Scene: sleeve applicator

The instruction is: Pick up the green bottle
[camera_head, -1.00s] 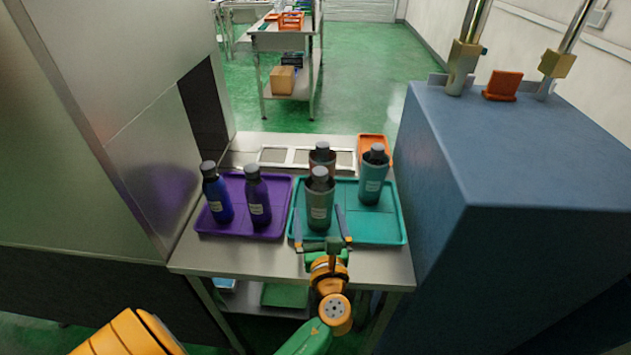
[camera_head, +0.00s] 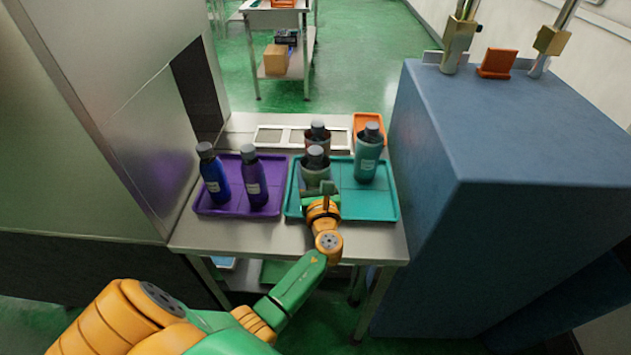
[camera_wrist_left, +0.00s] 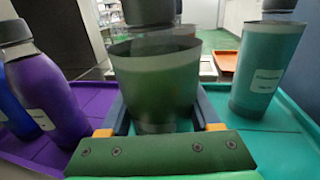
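The green bottle (camera_head: 315,172), dark green-grey with a grey cap, stands upright at the front left of the teal tray (camera_head: 375,213). My left gripper (camera_head: 320,188) reaches it from the front, and its wrist hides the lower part of the bottle. In the left wrist view the green bottle (camera_wrist_left: 155,85) stands between the two fingers of my left gripper (camera_wrist_left: 160,112). The fingers are spread on either side of it, with small gaps showing near its base. My right gripper is not in view.
A reddish-brown bottle (camera_head: 317,138) stands just behind, and a teal bottle (camera_head: 368,155) to the right. A purple tray (camera_head: 232,208) on the left holds two blue-purple bottles. A big blue box (camera_head: 450,200) borders the table on the right, a metal cabinet (camera_head: 110,130) on the left.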

